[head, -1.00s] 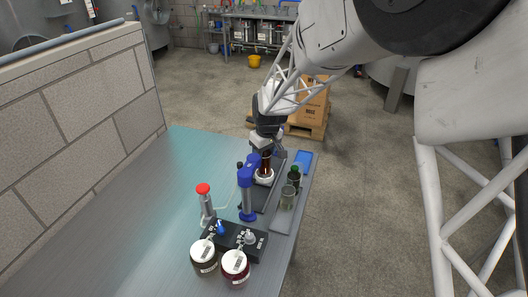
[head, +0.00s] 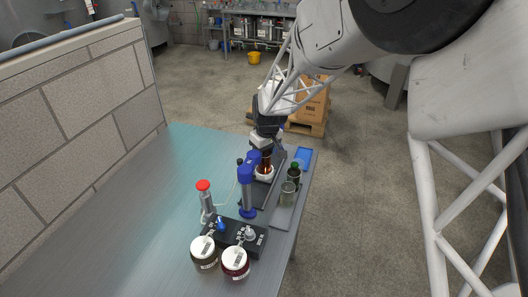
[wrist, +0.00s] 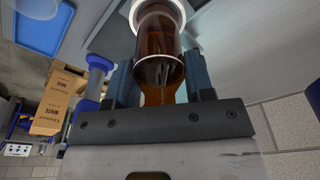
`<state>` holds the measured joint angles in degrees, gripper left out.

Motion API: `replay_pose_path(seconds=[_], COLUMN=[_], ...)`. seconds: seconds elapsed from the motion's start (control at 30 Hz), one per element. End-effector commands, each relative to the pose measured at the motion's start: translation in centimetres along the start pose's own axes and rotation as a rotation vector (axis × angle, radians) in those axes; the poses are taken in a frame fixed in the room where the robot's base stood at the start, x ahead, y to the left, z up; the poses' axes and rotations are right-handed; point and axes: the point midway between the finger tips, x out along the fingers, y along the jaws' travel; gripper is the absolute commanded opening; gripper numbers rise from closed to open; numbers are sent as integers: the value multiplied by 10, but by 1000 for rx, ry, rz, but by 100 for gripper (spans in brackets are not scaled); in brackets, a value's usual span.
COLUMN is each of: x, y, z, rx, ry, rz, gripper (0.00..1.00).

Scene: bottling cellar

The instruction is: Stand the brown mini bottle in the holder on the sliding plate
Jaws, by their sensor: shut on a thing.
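The brown mini bottle (head: 264,164) is upright in the head view, with its lower end at the white ring-shaped holder (head: 264,175). My gripper (head: 265,150) is shut on the bottle's upper part from above. In the wrist view the amber bottle (wrist: 160,55) runs up from between my fingers (wrist: 160,85), and the white holder ring (wrist: 180,8) shows around its far end. I cannot tell how deep the bottle sits in the ring. The dark sliding plate (head: 252,200) lies under the holder, partly hidden by a blue-topped device.
The blue and grey upright device (head: 246,190) stands close in front of the holder. A dark green bottle (head: 294,172) and a glass jar (head: 288,193) stand on a grey tray to the right. A red-topped device (head: 205,200) and two white-lidded jars (head: 204,254) are nearer. The table's left is clear.

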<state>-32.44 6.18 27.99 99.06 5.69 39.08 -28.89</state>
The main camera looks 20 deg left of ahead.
Motion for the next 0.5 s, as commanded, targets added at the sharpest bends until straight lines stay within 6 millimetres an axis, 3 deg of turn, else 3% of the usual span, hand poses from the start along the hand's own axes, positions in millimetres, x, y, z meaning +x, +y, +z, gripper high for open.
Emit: replay_pose_path(seconds=[0.5], x=[5], y=[0], z=[1], rx=[0], ry=[0], rz=[0], gripper=[17])
